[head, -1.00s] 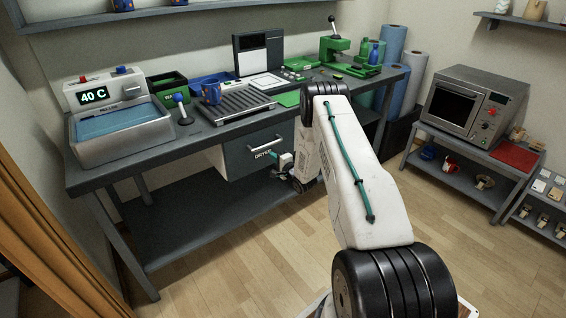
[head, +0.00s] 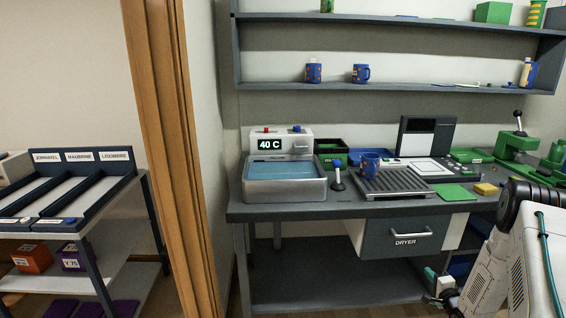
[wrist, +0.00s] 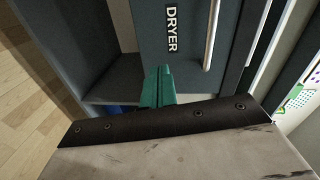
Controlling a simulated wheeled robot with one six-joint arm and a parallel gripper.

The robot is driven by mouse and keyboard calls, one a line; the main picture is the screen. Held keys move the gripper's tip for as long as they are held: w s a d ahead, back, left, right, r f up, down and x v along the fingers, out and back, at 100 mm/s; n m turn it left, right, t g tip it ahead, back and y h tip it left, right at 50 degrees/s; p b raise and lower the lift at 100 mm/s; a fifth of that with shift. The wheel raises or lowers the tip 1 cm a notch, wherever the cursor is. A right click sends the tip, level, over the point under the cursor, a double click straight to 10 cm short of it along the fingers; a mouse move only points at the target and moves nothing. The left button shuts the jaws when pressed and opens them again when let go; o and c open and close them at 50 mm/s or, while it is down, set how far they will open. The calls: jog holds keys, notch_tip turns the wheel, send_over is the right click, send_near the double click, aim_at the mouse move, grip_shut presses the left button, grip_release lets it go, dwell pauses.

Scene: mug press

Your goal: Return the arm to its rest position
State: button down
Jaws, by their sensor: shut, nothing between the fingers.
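My gripper (wrist: 157,84) shows its teal fingers closed together with nothing between them. In the head view my gripper (head: 431,274) is small and low at the right, below and right of the dryer drawer (head: 403,238). My arm is folded at the right edge of the head view, partly cut off. In the wrist view the dryer front (wrist: 177,62), with its upright-looking handle (wrist: 211,35), lies just beyond the fingers. Whether the fingers touch anything cannot be told.
The workbench (head: 300,210) carries a water bath (head: 285,180), a blue mug (head: 370,163) on a ribbed rack (head: 393,184) and a green press (head: 515,148). A wooden door frame (head: 165,150) stands left, with a sorting rack (head: 75,190) beyond. Shelves (head: 400,88) hang above.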

jog(key=s+f+n+g+h, duration=0.1)
jog(key=s+f+n+g, duration=0.1)
jog(key=s+f+g, duration=0.3)
jog(key=s+r+n+g, duration=0.2)
jog(key=s+n+g, duration=0.1)
jog(key=g, duration=0.2)
jog(key=s+a+r+n+g, duration=0.2)
jog(key=s+a+r, duration=0.25)
jog(key=r, duration=0.35)
jog(key=s+a+r+n+g, duration=0.25)
jog(key=s+a+r, duration=0.2)
jog(key=r, duration=0.35)
jog(key=s+a+r+n+g, duration=0.25)
jog(key=s+a+r, duration=0.2)
jog(key=r, duration=0.35)
jog(key=s+a+r+n+t+y, duration=0.1)
jog(key=s+a+r+n, duration=0.4)
jog(key=s+a+r, duration=1.4)
notch_tip(320, 180, up, 2)
jog(key=shift+s+a+r+t+y, duration=0.1)
jog(key=shift+s+a+t+y, duration=0.2)
jog(key=shift+t+y, duration=0.1)
